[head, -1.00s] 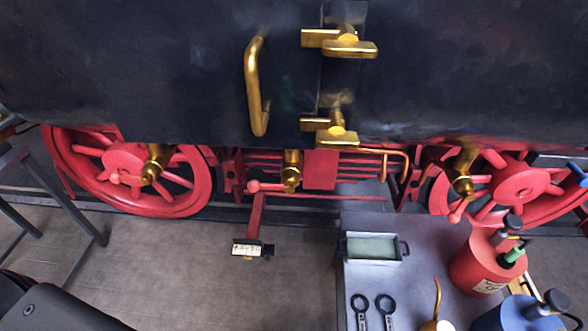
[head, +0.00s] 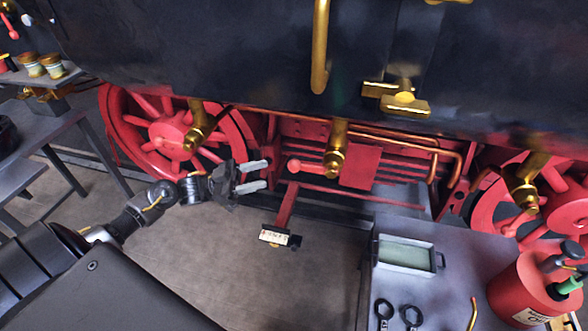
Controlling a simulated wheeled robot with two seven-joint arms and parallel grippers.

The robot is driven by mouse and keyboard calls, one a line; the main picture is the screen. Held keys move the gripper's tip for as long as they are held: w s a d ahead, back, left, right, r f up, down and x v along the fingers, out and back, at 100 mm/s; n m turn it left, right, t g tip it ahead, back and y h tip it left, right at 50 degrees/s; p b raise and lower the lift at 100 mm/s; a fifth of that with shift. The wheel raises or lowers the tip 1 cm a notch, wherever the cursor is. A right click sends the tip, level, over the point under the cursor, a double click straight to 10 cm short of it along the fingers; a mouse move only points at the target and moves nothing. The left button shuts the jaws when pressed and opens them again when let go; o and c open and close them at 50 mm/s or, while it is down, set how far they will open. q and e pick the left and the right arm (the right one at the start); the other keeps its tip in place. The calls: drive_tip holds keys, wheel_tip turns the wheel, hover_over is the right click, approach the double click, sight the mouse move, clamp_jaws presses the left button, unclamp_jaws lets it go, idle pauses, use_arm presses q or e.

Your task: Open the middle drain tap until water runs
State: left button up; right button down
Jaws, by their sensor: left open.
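The middle drain tap (head: 335,155) is a brass tap hanging under the black tank, with a red-knobbed lever (head: 306,166) pointing left, about level. No water shows at its outlet. My left gripper (head: 268,175) is open and empty, its two pale fingers pointing right, a little left of the lever's red knob and apart from it in the picture. A second brass tap (head: 198,130) hangs at the left and a third (head: 524,185) at the right, its red lever pointing down. My right gripper is not in view.
A red step arm with a small labelled plate (head: 276,237) hangs below the middle tap. A grey bench at the right carries a tray (head: 406,254), two ring spanners and a red oil can (head: 525,290).

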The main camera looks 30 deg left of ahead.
sight(294, 166)
use_arm(q)
drive_tip(key=d+r+m+g+p, duration=0.1)
drive_tip(key=d+r, duration=0.1)
drive_tip(key=d, duration=0.1)
drive_tip(key=d+r+m+g+h+p, duration=0.1)
drive_tip(key=d+r, duration=0.2)
drive_tip(key=d+r+g+h+p, duration=0.1)
drive_tip(key=d+r+p, duration=0.1)
drive_tip(key=d+r, duration=0.1)
drive_tip(key=shift+d+m+g, duration=0.4)
drive_tip(key=shift+d, duration=0.55)
drive_tip(key=shift+w, duration=0.1)
clamp_jaws()
